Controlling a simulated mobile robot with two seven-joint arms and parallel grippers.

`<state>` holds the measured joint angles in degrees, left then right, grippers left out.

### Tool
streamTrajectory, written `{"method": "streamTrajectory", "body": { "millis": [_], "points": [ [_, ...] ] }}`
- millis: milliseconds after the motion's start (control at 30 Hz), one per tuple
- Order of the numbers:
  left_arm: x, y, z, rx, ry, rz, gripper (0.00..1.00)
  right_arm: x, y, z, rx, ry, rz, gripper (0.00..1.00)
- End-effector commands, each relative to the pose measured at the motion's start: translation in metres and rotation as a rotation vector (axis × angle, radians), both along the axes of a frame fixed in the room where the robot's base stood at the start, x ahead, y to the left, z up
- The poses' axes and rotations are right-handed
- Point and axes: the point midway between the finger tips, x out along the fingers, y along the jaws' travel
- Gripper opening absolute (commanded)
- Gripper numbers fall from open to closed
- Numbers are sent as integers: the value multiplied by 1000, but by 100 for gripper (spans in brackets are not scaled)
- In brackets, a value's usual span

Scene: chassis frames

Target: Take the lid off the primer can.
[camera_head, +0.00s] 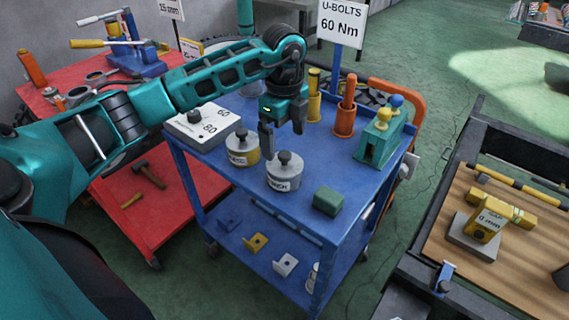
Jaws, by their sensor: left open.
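Two short round cans with grey lids and dark knobs stand on the blue cart's top. One can (243,150) has a yellow band and label; the other can (285,174) is grey-white with a pale label. Both labels are too small to read surely, so I cannot tell which is the primer can. Both lids are seated on their cans. My left gripper (282,138) is open and empty, pointing down just behind the grey-white can's knob and right of the yellow-banded can. Its left finger hides part of the cart top. My right gripper is not in view.
The blue cart (330,225) also holds a white box (203,125), a green block (328,200), orange and yellow cylinders (345,108), and a green holder with knobs (379,145). A red cart (150,225) stands left, a wooden-topped bench (500,225) right.

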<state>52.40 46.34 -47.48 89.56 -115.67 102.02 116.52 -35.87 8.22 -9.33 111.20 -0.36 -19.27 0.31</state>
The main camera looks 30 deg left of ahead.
Motion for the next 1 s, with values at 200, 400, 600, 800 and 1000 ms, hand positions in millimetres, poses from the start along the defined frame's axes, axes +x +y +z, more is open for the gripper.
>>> {"method": "streamTrajectory", "body": {
  "millis": [200, 400, 600, 800, 1000],
  "points": [
    [0, 0, -18, 0, 2, 0, 100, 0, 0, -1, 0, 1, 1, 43],
    [0, 0, -49, -1, 3, 0, 100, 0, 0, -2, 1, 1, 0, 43],
    [0, -1, -61, -1, 0, -1, 100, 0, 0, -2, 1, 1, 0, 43],
    [1, -1, -60, -1, 0, -2, 98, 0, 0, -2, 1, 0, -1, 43],
    [1, -1, -60, -1, 0, -1, 79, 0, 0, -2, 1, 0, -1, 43]
  ]
}}
